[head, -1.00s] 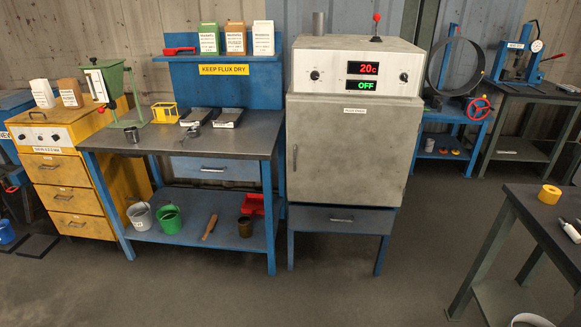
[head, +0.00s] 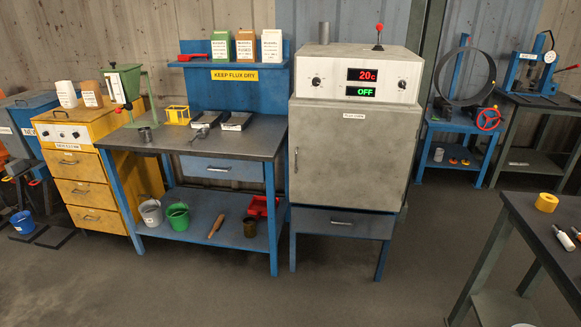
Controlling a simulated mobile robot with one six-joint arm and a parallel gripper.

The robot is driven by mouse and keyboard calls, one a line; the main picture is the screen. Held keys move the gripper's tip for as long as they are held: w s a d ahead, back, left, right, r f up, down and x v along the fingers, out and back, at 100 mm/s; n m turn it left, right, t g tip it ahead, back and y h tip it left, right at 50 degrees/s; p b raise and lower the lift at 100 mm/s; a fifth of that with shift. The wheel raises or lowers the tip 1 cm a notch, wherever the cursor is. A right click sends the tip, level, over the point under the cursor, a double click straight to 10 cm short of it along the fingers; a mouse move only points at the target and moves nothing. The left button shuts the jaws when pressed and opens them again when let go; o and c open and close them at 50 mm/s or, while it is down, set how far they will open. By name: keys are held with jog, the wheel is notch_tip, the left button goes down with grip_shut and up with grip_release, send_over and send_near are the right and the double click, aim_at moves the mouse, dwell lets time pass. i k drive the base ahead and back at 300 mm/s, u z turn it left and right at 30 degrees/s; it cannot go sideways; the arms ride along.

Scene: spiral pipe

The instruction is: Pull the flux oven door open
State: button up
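The flux oven (head: 385,75) is a grey box on a blue stand, right of the middle in the head view. Its display reads 20c and OFF. The oven door (head: 352,155) is a flat grey panel with a small label near its top, and it looks shut. The door handle (head: 296,159) is a slim vertical bar at the door's left edge. My gripper is not in view.
A blue workbench (head: 215,141) with tools stands directly left of the oven. A drawer (head: 341,223) is under the oven. A dark table (head: 545,240) stands at the front right. The floor (head: 240,295) before the oven is clear.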

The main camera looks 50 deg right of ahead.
aim_at(347, 157)
jog(key=z, duration=0.15)
jog(key=i, duration=0.95)
jog(key=u, duration=0.1)
